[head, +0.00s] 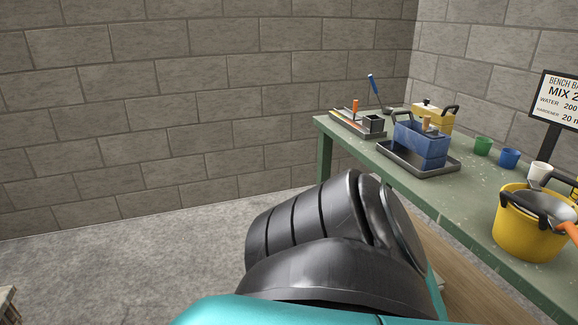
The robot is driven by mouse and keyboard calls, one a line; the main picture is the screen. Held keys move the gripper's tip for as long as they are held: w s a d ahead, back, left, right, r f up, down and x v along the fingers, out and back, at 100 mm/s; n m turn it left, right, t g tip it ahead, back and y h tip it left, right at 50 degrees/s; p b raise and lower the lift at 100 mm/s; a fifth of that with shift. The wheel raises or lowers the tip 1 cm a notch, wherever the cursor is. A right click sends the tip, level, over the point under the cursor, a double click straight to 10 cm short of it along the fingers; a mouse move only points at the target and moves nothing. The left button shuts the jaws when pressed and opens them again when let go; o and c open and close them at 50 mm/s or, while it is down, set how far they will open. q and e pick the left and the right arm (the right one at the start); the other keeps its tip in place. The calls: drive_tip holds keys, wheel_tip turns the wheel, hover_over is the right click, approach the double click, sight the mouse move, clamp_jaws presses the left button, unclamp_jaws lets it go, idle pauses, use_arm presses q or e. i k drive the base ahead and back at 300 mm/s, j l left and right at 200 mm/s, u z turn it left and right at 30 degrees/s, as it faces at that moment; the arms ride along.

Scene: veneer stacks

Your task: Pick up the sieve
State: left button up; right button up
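What looks like the sieve, a grey metal bowl (556,207) with an orange handle (569,230), sits in the mouth of a yellow bucket (526,230) at the right edge of the head view. Its right side is cut off by the frame. Black curved parts, seemingly the bucket's handle, cross in front of it and hide some of the rim. The bucket stands on a green bench (472,196). Neither of my grippers shows; only a black and teal arm link of mine fills the lower middle.
A blue box (420,147) stands in a grey tray (385,158), with a yellow box (437,119) behind it. Green (482,146), blue (509,159) and white (539,173) cups line the bench. A sign (557,98) stands at right. Open floor (130,265) lies left.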

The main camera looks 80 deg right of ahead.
sight(562, 218)
drive_tip(key=z, duration=4.1)
